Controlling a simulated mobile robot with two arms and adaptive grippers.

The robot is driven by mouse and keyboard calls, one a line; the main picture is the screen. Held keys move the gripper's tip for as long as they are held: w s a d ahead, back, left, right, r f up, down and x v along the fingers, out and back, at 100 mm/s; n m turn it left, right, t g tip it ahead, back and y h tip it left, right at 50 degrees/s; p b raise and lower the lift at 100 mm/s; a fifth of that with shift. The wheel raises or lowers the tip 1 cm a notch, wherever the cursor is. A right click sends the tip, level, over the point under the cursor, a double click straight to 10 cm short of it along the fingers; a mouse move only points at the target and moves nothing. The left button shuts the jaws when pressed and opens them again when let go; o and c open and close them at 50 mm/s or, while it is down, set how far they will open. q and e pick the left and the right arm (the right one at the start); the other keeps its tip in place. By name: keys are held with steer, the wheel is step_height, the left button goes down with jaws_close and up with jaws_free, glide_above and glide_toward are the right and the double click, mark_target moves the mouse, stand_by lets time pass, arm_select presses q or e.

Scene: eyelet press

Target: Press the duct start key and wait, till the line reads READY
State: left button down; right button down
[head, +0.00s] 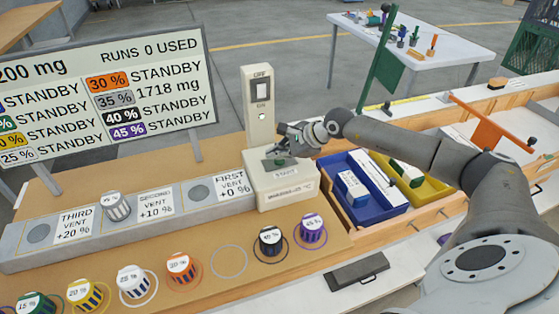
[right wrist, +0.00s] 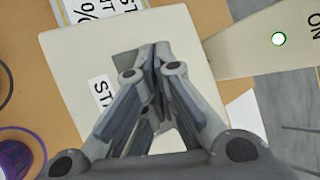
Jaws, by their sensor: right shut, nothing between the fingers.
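My right gripper (head: 285,150) is shut and empty, right over the key. In the right wrist view its fingertips (right wrist: 152,62) cover most of the key, and I cannot tell whether they touch it. The board (head: 110,95) shows STANDBY on its readable lines except the 35 % line, which reads 1718 mg; no READY shows. A grey striped canister (head: 117,206) stands by the second vent. My left gripper is out of view.
A post (head: 260,100) with a switch and a lit green lamp stands behind the key box. Several coloured canisters line the front, with one empty ring (head: 228,261). A blue bin (head: 340,215) and a yellow bin (head: 432,192) sit right of the box.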

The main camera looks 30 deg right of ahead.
mark_target(278, 162)
steer(key=shift+f, duration=0.3)
steer(key=shift+r, duration=0.1)
stand_by(0.4)
steer(key=shift+r, duration=0.8)
steer(key=shift+r+p, duration=1.3)
steer(key=shift+r, duration=1.2)
steer(key=shift+f, duration=0.1)
